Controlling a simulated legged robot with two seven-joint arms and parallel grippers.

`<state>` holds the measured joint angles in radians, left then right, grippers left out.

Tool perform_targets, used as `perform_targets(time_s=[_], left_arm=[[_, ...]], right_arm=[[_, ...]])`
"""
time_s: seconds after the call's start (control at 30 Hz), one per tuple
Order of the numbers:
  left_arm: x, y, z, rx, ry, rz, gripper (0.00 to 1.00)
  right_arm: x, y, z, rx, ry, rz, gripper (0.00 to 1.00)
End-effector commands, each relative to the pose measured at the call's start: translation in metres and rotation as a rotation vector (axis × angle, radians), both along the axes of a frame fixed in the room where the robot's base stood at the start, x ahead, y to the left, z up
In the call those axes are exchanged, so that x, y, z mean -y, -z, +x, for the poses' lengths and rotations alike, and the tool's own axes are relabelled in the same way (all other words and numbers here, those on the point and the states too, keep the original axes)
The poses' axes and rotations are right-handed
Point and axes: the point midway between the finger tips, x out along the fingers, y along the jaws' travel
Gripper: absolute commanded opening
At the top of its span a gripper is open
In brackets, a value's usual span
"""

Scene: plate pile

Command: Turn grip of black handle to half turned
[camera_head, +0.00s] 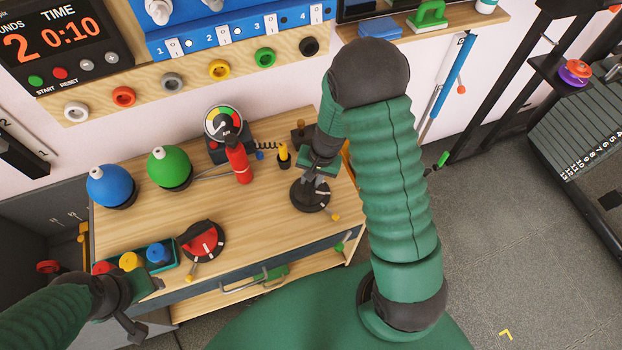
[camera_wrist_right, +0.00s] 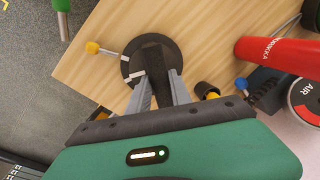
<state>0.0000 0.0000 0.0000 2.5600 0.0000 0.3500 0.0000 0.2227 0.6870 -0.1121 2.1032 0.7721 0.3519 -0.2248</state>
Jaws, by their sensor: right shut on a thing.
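The black handle (camera_head: 308,197) is a round black dial with a raised grip, on the right part of the wooden cabinet top. A yellow-tipped lever sticks out of its side. My right gripper (camera_head: 318,178) is over the dial with its fingers down at the grip. In the right wrist view, the two grey fingers of the right gripper (camera_wrist_right: 158,88) are shut on the grip of the black handle (camera_wrist_right: 155,45), whose lever (camera_wrist_right: 93,47) points left. The fingers partly hide the grip. My left gripper (camera_head: 143,303) is at the lower left, near the coloured buttons; its opening is unclear.
A red dial (camera_head: 203,240) and a tray of coloured buttons (camera_head: 129,261) are on the cabinet's front left. A red cylinder (camera_head: 239,164), a gauge (camera_head: 223,123), a green ball (camera_head: 170,167) and a blue ball (camera_head: 109,186) stand behind. The wood in the middle is clear.

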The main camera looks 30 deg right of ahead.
Motion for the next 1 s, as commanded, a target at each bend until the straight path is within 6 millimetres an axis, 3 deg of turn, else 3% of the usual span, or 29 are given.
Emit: perform_targets(time_s=[0.33,0.87,0.9,1.0], left_arm=[[0.0,0.0029,0.0001,0.0,0.0,0.0,0.47],[0.0,0.0031,0.0,0.0,0.0,0.0,0.47],[0.0,0.0031,0.0,0.0,0.0,0.0,0.47],[0.0,0.0031,0.0,0.0,0.0,0.0,0.47]], right_arm=[[0.0009,-0.0003,0.0014,0.002,-0.15,-0.001,0.0],[0.0007,-0.0005,0.0013,0.002,-0.178,0.0,0.0],[0.0007,-0.0005,0.0013,0.002,-0.178,0.0,0.28],[0.0006,-0.0004,0.0011,0.002,-0.178,0.0,0.41]])
